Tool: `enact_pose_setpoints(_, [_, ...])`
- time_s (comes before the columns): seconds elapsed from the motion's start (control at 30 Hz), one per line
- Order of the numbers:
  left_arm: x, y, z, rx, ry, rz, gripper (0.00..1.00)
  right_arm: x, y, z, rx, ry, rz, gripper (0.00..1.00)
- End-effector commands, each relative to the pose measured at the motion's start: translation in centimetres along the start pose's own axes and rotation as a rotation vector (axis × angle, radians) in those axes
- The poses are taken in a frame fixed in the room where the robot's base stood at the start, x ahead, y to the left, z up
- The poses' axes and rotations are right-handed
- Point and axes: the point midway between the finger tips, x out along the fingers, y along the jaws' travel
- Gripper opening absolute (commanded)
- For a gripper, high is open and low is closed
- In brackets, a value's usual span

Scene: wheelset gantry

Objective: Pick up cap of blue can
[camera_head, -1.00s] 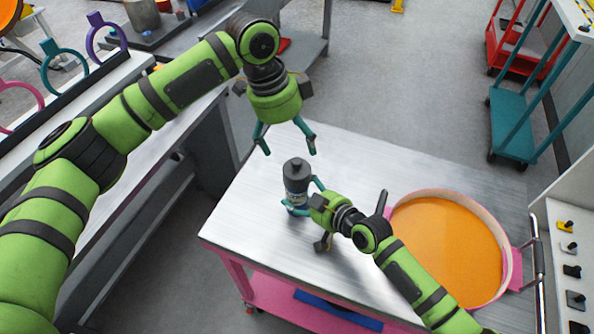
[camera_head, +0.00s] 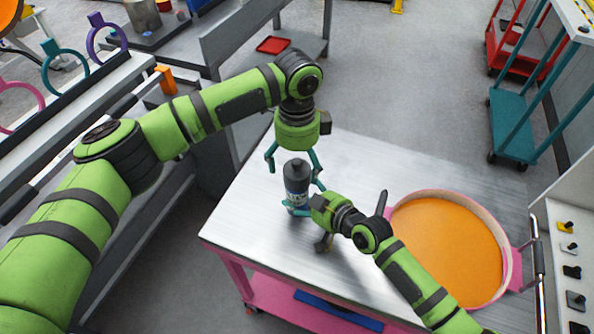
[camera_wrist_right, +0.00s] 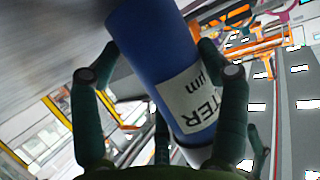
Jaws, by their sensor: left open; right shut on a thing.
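The blue can (camera_head: 297,196) stands upright on the metal table, with a dark grey cap (camera_head: 297,171) on top. My right gripper (camera_head: 301,203) is shut around the can's body from the right. In the right wrist view the blue can (camera_wrist_right: 165,60) with its white label sits between the fingers. My left gripper (camera_head: 294,165) is open and points down, with its teal fingers on either side of the cap. Whether the fingers touch the cap cannot be told.
The table (camera_head: 395,155) has a bare metal top. A round pan with orange contents (camera_head: 447,250) sits at its right. A workbench with colored rings (camera_head: 60,62) is at the left. A teal cart (camera_head: 517,125) stands beyond the table.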

Motion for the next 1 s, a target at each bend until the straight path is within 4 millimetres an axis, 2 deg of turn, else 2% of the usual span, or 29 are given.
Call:
enact_pose_setpoints(0.1, [1.9, 0.0, 0.1, -0.001, -0.001, 0.003, 0.90, 0.0, -0.1, 0.1, 0.001, -0.002, -0.002, 0.33])
enact_pose_setpoints(0.2, [2.8, 0.0, 0.0, -0.001, 0.000, 0.002, 0.90, 0.0, -0.1, 0.1, 0.001, -0.002, -0.002, 0.33])
enact_pose_setpoints(0.47, [3.1, 0.0, 0.0, 0.000, 0.000, 0.000, 0.90, 0.0, -0.1, 0.1, 0.001, -0.003, -0.002, 0.33])
enact_pose_setpoints(0.57, [3.1, 0.0, 0.0, 0.000, 0.000, 0.000, 0.54, 0.0, -0.1, 0.1, 0.001, -0.002, -0.002, 0.33])
enact_pose_setpoints(0.6, [3.1, 0.0, 0.0, 0.000, 0.000, 0.000, 0.38, 0.0, -0.1, 0.1, 0.001, -0.002, -0.002, 0.33])
enact_pose_setpoints(1.0, [3.0, 0.0, 0.0, -0.001, 0.000, 0.000, 0.35, 0.0, -0.1, 0.1, 0.001, -0.002, -0.003, 0.33])
